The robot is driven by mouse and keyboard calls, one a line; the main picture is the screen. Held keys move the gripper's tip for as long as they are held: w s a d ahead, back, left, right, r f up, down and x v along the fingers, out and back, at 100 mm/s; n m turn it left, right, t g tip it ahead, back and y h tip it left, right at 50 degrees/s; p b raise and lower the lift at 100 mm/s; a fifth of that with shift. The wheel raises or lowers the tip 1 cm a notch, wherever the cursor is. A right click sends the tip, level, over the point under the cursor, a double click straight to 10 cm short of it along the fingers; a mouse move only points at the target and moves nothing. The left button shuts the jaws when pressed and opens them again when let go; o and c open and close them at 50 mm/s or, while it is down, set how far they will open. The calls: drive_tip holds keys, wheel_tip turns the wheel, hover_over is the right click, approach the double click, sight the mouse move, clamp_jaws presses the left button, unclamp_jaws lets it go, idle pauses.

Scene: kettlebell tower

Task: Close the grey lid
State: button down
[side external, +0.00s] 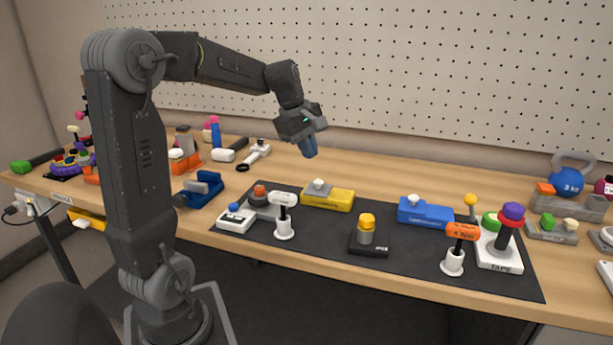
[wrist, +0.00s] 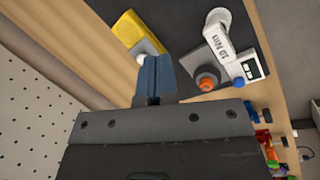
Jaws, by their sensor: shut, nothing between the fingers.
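My gripper (side external: 309,147) is shut and empty, held in the air above the back of the bench, behind the black mat. Its blue fingertips show together in the wrist view (wrist: 155,78). A yellow box (side external: 338,202) lies at the mat's back edge, with a grey part and a white knob (side external: 319,184) at its left end. In the wrist view the yellow box (wrist: 126,28) shows its grey part (wrist: 151,46) beside the fingertips. A low grey block (side external: 263,211) with an orange knob (side external: 260,190) stands to its left. I cannot tell for certain which grey piece is the lid.
A white pad with a blue button (side external: 236,219) and a white upright tool (side external: 284,215) stand near the grey block. A black base with a yellow-topped post (side external: 367,235), a blue box (side external: 425,213) and a tape stand (side external: 500,254) are further right. Bare mat (side external: 320,245) lies between.

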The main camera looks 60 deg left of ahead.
drive_tip(key=s+a+f+n+h, duration=0.1)
drive_tip(key=a+f+n, duration=0.2)
drive_tip(key=a+n, duration=0.35)
drive_tip(key=a+f+n, duration=0.2)
drive_tip(key=a+n, duration=0.1)
drive_tip(key=a, duration=0.7)
approach(313, 189)
drive_tip(key=shift+n+t, duration=0.25)
drive_tip(key=shift+t, duration=0.05)
drive_tip(key=s+f, duration=0.1)
drive_tip(key=f, duration=0.2)
drive_tip(key=s+a+f, duration=0.1)
drive_tip(key=shift+s+a+f, duration=0.1)
drive_tip(key=shift+s+f, duration=0.2)
drive_tip(key=shift+s, duration=0.05)
drive_tip(key=w, duration=0.1)
drive_tip(key=w+d, duration=0.1)
drive_tip(key=w, duration=0.1)
drive_tip(key=shift+d+f, duration=0.15)
drive_tip(key=shift+d, duration=0.05)
drive_tip(key=shift+w+d, duration=0.25)
drive_tip(key=shift+w, duration=0.15)
